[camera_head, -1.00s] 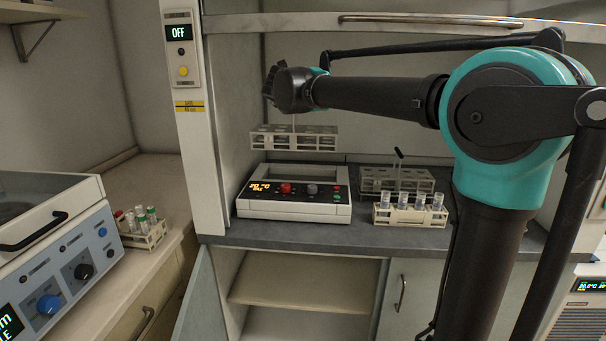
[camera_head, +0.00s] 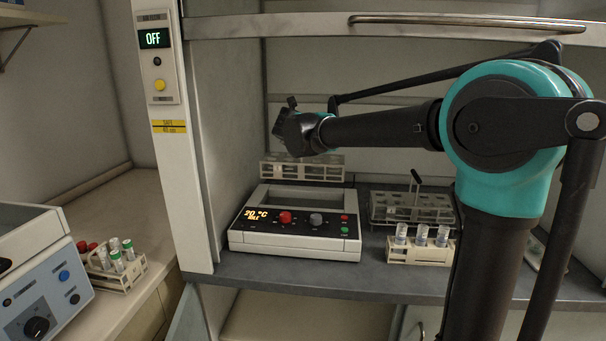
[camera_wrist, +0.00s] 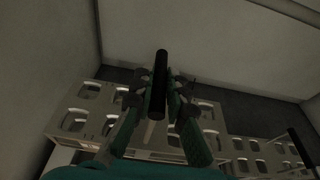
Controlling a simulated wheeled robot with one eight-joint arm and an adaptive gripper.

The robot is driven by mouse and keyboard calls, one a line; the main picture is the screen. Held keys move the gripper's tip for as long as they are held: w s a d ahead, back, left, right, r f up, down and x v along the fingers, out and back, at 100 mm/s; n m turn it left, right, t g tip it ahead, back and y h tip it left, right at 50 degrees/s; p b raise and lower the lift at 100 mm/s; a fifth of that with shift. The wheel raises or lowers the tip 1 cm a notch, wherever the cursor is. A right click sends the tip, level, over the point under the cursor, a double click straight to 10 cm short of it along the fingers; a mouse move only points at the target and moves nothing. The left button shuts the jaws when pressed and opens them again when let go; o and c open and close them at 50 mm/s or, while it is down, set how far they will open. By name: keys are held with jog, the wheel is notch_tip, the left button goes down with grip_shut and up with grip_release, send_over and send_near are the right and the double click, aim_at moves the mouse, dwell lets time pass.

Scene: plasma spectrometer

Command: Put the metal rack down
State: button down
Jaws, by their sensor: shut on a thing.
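The metal rack (camera_head: 302,168) is grey with rows of holes. In the head view it shows above and behind the back edge of the white heater block, roughly level. My gripper (camera_head: 296,136) is over it. In the wrist view my gripper (camera_wrist: 160,95) is shut on the rack's upright black handle, with the perforated rack (camera_wrist: 72,122) below the fingers. The rack's underside is hidden, so I cannot tell whether it touches the counter.
The heater block (camera_head: 296,240) stands in front. To its right are a second metal rack (camera_head: 440,210) with a black handle and a pale tube rack (camera_head: 420,253). The hood's side wall (camera_head: 222,120) is close on the left. The worktop (camera_head: 270,266) has a narrow clear front strip.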

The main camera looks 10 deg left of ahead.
aim_at(303, 168)
notch_tip(303, 168, down, 13)
jog(key=shift+r, duration=0.15)
dwell(0.4)
jog(key=c, duration=1.5)
grip_release()
jog(key=shift+c, duration=0.2)
jog(key=v, duration=1.2)
